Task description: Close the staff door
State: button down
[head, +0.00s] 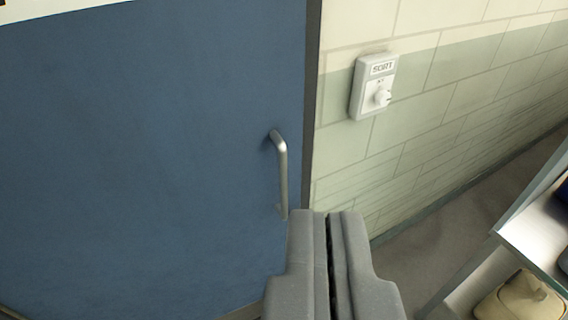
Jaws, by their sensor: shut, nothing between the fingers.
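The staff door (140,150) is a broad blue panel that fills the left half of the head view. A silver upright bar handle (282,172) is near its right edge. A dark vertical strip (311,100) runs between the door and the wall; I cannot tell whether the door is fully shut or slightly ajar. My gripper (333,214) is shut and empty at the bottom centre. Its tips show just right of and below the handle's lower end, and they hide the lower part of the door's right edge. I see no clear contact with the door or handle.
A pale block wall (440,110) runs back on the right, with a white box (374,86) marked SORT that has a knob. A shelf rack (540,230) stands at lower right with a beige bag (520,302). Grey floor (450,225) shows between them.

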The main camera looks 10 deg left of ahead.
aim_at(151, 151)
jog(key=u, duration=0.35)
jog(key=i, duration=0.85)
jog(key=u, duration=0.6)
